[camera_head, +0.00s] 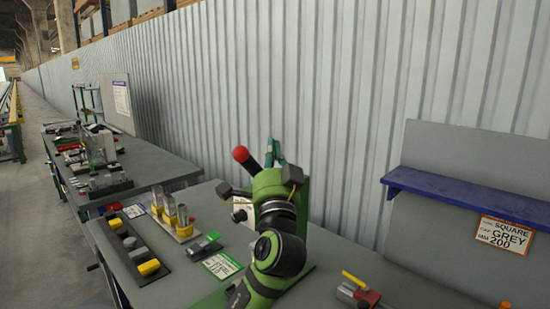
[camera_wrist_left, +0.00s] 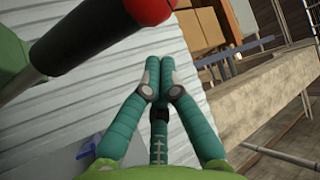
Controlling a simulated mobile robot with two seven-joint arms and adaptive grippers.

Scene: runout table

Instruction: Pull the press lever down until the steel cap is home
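The press lever is a dark rod with a red knob (camera_head: 240,154), sticking up to the left above the green press (camera_head: 268,184). The knob also shows large at the top of the left wrist view (camera_wrist_left: 150,9), with the dark lever rod (camera_wrist_left: 95,38) running down-left from it. My left gripper (camera_head: 275,150) is just right of the knob in the head view. In the wrist view its teal fingers (camera_wrist_left: 158,82) meet at the tips with nothing seen between them, apart from the knob. My green arm hides much of the press. I cannot make out the steel cap. My right gripper is not in view.
A dark tray (camera_head: 165,269) of yellow and grey blocks lies left on the table. Beside it stand several yellow-based tubes (camera_head: 170,212) and a green-edged card (camera_head: 221,265). A panel with a blue shelf (camera_head: 450,191) stands right.

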